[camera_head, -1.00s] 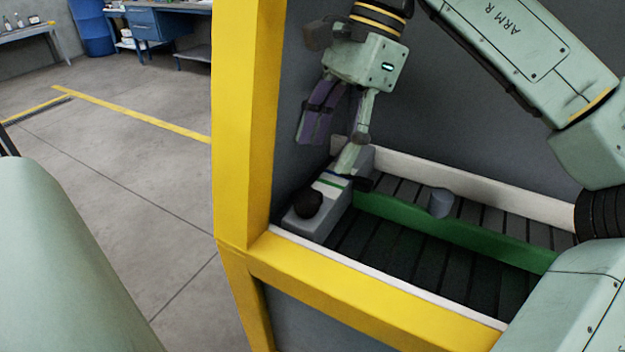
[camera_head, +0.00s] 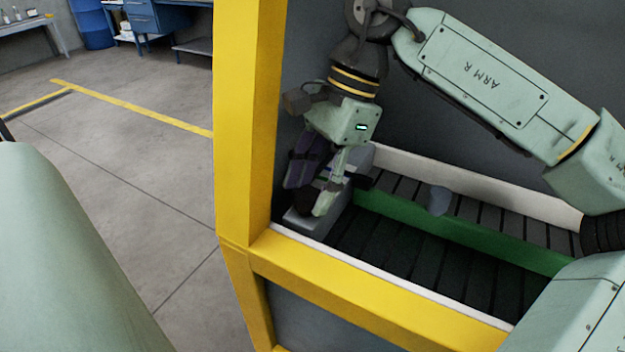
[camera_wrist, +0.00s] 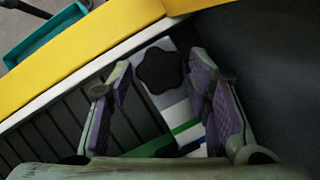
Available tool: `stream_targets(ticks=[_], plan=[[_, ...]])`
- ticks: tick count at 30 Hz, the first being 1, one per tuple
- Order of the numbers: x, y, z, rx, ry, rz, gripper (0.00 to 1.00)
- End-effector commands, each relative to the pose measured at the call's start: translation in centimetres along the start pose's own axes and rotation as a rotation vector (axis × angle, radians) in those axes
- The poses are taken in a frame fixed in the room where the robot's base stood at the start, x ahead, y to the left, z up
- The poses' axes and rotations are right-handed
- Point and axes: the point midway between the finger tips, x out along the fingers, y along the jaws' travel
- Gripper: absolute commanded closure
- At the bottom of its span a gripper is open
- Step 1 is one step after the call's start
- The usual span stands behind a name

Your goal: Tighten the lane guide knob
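The black lobed knob (camera_wrist: 160,70) sits on the end of a grey block (camera_head: 306,222) at the left end of the lane. In the wrist view it lies between my gripper's (camera_wrist: 161,62) two purple-padded fingers, with a gap visible on both sides. My gripper (camera_head: 310,197) is open, pointing down over the block. In the head view the fingers mostly hide the knob. The green lane guide (camera_head: 445,235) runs right from the block along the dark slatted conveyor. The block carries green, blue and white bands (camera_wrist: 190,133) beside the knob.
A grey cylinder (camera_head: 438,201) stands by the guide on the far lane. White rails (camera_head: 490,194) edge the conveyor. A yellow frame post (camera_head: 243,120) and beam (camera_head: 370,300) stand close to the block. A teal tray (camera_wrist: 45,40) shows beyond the yellow beam.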

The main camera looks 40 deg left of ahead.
Motion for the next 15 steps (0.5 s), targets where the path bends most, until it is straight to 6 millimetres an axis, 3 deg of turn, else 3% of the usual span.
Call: stream_targets(ticks=[15], plan=[[-0.03,0.00,0.01,0.000,0.000,0.000,0.91]])
